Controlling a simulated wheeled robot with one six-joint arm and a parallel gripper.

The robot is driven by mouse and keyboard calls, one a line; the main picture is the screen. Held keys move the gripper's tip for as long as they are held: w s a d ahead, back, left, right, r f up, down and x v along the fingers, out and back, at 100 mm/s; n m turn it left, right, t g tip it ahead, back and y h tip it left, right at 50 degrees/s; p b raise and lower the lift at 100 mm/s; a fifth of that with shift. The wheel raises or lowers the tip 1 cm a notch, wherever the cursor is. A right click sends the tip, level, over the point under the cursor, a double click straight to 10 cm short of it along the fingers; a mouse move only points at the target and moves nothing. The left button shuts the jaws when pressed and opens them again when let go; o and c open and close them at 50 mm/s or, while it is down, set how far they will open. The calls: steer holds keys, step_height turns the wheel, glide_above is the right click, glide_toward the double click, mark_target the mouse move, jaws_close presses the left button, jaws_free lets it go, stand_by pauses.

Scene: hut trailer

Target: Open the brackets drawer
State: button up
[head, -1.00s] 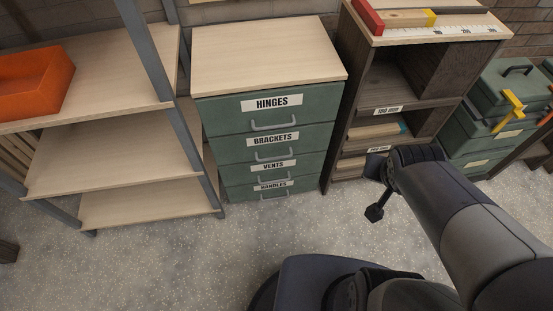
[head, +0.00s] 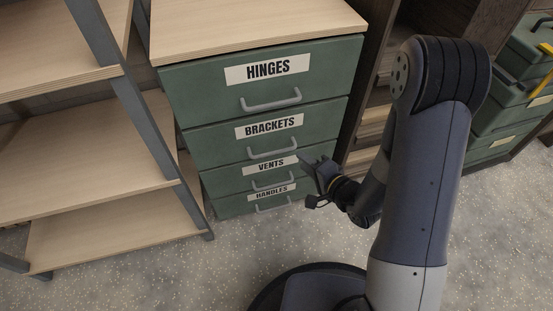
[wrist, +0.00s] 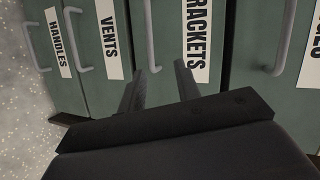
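The brackets drawer (head: 225,142) is the green second drawer from the top, with a white BRACKETS label and a grey bar handle (head: 272,150). It is closed, flush with its neighbours. In the wrist view its front (wrist: 215,70) stands ahead, turned sideways, and its handle (wrist: 151,38) lies just beyond the fingertips. My gripper (wrist: 160,68) is open and empty there, its two fingers apart, not around the handle. In the head view my gripper (head: 312,168) is low, right of the vents label, in front of the cabinet.
The hinges drawer (head: 200,92) is above; the vents drawer (head: 222,182) and handles drawer (head: 235,207) are below, all closed. A grey-framed wooden shelf (head: 90,165) stands left, a dark wooden cabinet (head: 370,100) right. The speckled floor (head: 240,250) in front is clear.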

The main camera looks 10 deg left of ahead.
mark_target(274, 152)
steer(key=shift+m+y, duration=0.7)
steer(key=shift+y, duration=0.2)
steer(key=w+a+f+b, duration=0.1)
steer(key=a, duration=0.2)
steer(key=w+a+f+b, duration=0.1)
steer(key=w+a+f, duration=0.1)
steer(key=a, duration=0.2)
steer(key=w+a+f+b, duration=0.1)
steer(key=w+a+f, duration=0.1)
steer(key=a, duration=0.1)
steer(key=shift+w+a+f+b, duration=0.15)
steer(key=shift+w+a+b, duration=0.1)
steer(key=shift+b, duration=0.05)
steer(key=shift+c, duration=0.5)
jaws_close()
